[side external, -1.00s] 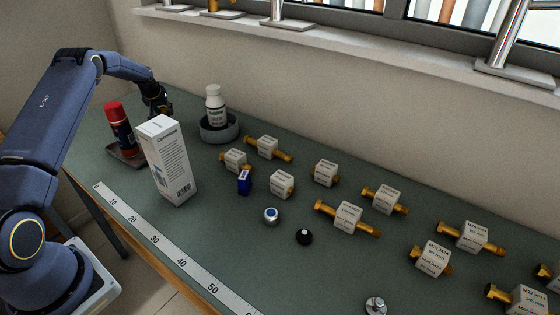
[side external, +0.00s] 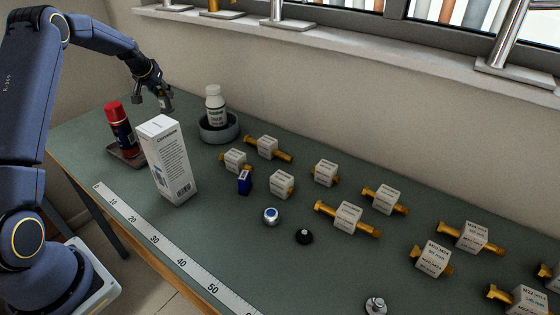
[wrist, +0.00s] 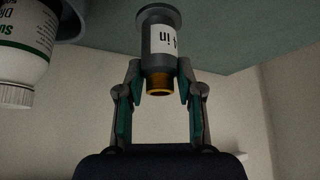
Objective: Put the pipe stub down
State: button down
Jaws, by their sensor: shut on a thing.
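My gripper (side external: 160,101) hangs above the far left part of the bench, behind the tall white carton. It is shut on a pipe stub, a short grey cylinder (wrist: 158,30) with a flared rim, a white label and a copper-coloured end. In the wrist view one finger of my gripper (wrist: 160,82) presses on each side of the stub. The stub is small in the side view, and its height over the bench is hard to judge.
A white bottle (side external: 214,102) stands in a round grey dish (side external: 219,133) right of my gripper. A red-capped can (side external: 118,127) on a dark tray (side external: 128,158) and a white carton (side external: 168,165) stand in front. Several labelled blocks with brass fittings (side external: 348,217) fill the right side.

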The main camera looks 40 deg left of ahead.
jog(key=s+d+r+m+h, duration=0.1)
jog(key=s+d+m+h, duration=0.2)
jog(key=d+m, duration=0.5)
jog(key=s+d+m+h, duration=0.3)
jog(key=d+m, duration=0.1)
jog(key=d, duration=0.8)
jog(key=shift+h, duration=0.3)
jog(key=shift+s+d+f, duration=0.1)
jog(key=shift+d+f, duration=0.05)
jog(key=shift+f, duration=1.5)
jog(key=shift+s+d+f, duration=0.1)
jog(key=shift+d+f, duration=0.05)
jog(key=shift+f, duration=1.45)
jog(key=shift+s+d+f, duration=0.1)
jog(key=shift+d+f, duration=0.05)
jog(key=shift+f, duration=1.5)
jog(key=c, duration=0.7)
grip_release()
jog(key=shift+f, duration=0.15)
jog(key=shift+c, duration=0.2)
jog(key=v, duration=1.2)
jog(key=shift+r, duration=0.2)
jog(key=shift+w, duration=0.1)
